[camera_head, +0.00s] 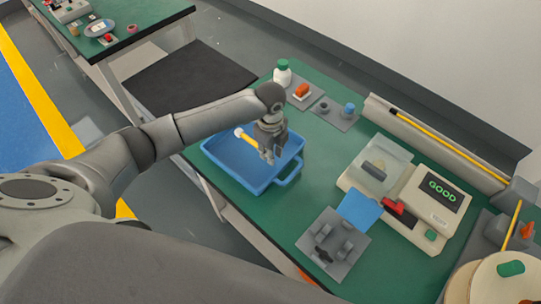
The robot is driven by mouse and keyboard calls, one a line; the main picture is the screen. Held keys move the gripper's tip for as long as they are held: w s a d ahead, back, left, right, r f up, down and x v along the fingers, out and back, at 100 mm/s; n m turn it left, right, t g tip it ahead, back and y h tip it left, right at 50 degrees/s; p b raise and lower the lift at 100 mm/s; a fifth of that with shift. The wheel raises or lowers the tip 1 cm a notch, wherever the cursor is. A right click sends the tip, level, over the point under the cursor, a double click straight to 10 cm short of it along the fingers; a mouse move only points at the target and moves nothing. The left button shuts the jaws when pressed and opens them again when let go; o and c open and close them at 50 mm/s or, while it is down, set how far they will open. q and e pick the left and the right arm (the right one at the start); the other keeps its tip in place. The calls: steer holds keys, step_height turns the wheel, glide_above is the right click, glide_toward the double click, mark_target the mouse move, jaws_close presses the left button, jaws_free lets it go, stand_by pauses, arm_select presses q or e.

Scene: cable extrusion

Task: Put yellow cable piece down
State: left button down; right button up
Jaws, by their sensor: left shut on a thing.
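My left gripper (269,154) is over the blue tray (248,186) and shut on a short yellow cable piece (247,139). The piece sticks out to the left of the fingers, with a pale round end at its upper left. The fingers hide its other part. The gripper points down; I cannot tell how high it is above the tray floor. A longer yellow cable (446,144) with a black end lies along a beige rail at the right. My right gripper is not in view.
The tray stands on the green bench (262,222) at its left edge. To its right are a grey fixture (350,262) and a tester (432,205) reading "GOOD". Behind are a green-capped white bottle (282,75) and small parts on grey plates.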

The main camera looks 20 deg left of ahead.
arm_select(q)
steer(key=shift+w+a+f, duration=0.15)
steer(key=shift+w+f, duration=0.05)
steer(key=shift+f, duration=1.65)
steer(key=c, duration=1.3)
jaws_free()
steer(key=shift+f, duration=0.1)
steer(key=shift+r, duration=0.2)
step_height(320, 180, up, 12)
steer(key=shift+s+f+b, duration=0.1)
steer(key=shift+b, duration=0.2)
